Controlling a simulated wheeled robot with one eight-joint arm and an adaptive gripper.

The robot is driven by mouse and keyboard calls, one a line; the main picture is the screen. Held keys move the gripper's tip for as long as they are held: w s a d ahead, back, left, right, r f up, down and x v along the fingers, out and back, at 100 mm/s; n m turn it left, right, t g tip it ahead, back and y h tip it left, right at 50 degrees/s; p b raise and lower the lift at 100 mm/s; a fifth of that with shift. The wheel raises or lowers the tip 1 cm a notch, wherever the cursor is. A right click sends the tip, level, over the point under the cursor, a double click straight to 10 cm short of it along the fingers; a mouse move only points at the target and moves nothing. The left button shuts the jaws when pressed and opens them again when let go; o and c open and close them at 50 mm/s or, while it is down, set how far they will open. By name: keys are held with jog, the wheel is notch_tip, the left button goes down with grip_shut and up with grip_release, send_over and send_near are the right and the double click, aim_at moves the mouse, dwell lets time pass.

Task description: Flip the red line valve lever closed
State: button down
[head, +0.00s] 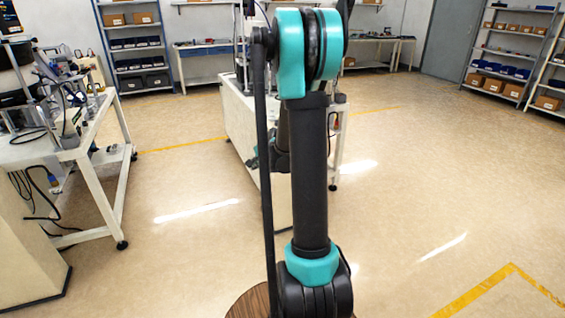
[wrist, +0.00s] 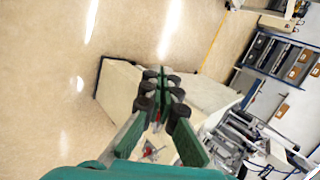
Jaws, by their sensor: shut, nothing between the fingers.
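My gripper (wrist: 163,88) shows in the wrist view with its two green fingers brought together at the dark tips. It is shut and holds nothing. It reaches over a pale machine cabinet (wrist: 121,82). A small red shape (wrist: 149,152) shows between the finger bases; it is too small to tell whether it is the red line valve lever. In the head view my arm stands in front of the white cabinet (head: 238,118) and hides much of it, and no valve lever can be made out there.
A white bench with equipment (head: 88,130) stands at the left in the head view. Shelves with bins (head: 135,45) stand at the back left, and more shelves (head: 512,55) at the right. The floor (head: 430,170) right of the cabinet is clear.

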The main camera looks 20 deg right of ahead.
jog(key=w+d+f+m+t, duration=0.2)
jog(key=w+d+f+m, duration=0.3)
jog(key=w, duration=0.5)
jog(key=w+d+f+m+t+h, duration=0.1)
jog(key=w+d+f+m, duration=0.4)
jog(key=d, duration=0.5)
jog(key=w+d+f+m+t+h, duration=0.1)
jog(key=w+d+f+m+t, duration=0.2)
jog(key=d+f+m, duration=0.6)
notch_tip(320, 180, down, 2)
jog(key=w+m, duration=0.1)
jog(key=w, duration=0.1)
jog(key=shift+w+d+f, duration=0.2)
jog(key=shift+w+d, duration=0.15)
jog(key=shift+w, duration=0.05)
jog(key=w, duration=0.9)
jog(key=shift+w+a+r, duration=0.2)
jog(key=shift+r, duration=0.15)
